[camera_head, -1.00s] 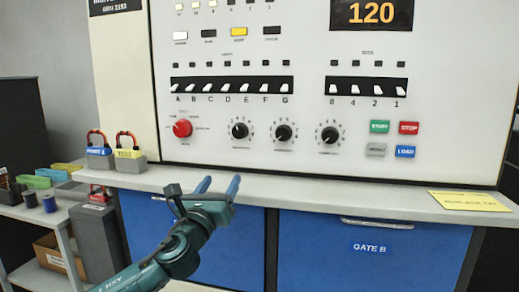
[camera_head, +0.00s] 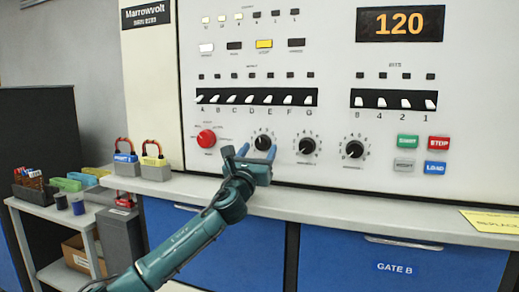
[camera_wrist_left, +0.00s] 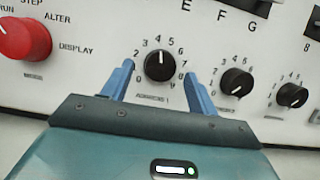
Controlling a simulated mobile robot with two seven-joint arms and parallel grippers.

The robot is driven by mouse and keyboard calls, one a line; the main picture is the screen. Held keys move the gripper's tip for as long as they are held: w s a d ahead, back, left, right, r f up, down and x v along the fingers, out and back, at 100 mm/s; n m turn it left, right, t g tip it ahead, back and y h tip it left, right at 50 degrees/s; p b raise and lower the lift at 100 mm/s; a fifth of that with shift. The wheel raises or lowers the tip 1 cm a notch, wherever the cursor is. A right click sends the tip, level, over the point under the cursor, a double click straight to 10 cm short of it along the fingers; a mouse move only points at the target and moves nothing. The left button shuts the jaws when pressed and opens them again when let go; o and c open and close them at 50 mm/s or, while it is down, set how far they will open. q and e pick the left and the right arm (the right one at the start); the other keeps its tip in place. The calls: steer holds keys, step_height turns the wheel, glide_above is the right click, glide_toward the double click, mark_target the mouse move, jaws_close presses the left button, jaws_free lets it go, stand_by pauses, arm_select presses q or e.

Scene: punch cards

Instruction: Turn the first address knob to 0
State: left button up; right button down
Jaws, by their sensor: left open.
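The first address knob (camera_head: 264,142) is black with a white numbered dial, leftmost of three black knobs on the white panel. In the left wrist view the knob (camera_wrist_left: 160,65), labelled ADDRESS 1, has its white mark pointing up, near 4. My left gripper (camera_head: 257,152) is open in front of it. In the wrist view its blue fingertips (camera_wrist_left: 159,72) stand left and right of the knob, with gaps on both sides. I cannot tell how far they are from the panel. My right gripper is not in view.
A red mode knob (camera_head: 206,139) sits left of the address knob, and a second black knob (camera_head: 306,146) sits right. Toggle switches (camera_head: 250,98) run above. A grey ledge (camera_head: 330,207) lies below the panel. Padlocks (camera_head: 154,165) stand on the left.

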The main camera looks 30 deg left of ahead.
arm_select(q)
steer(key=shift+w+a+r, duration=0.1)
steer(key=shift+w+r, duration=0.15)
steer(key=shift+w, duration=0.3)
steer(key=shift+c, duration=0.5)
steer(key=c, duration=0.9)
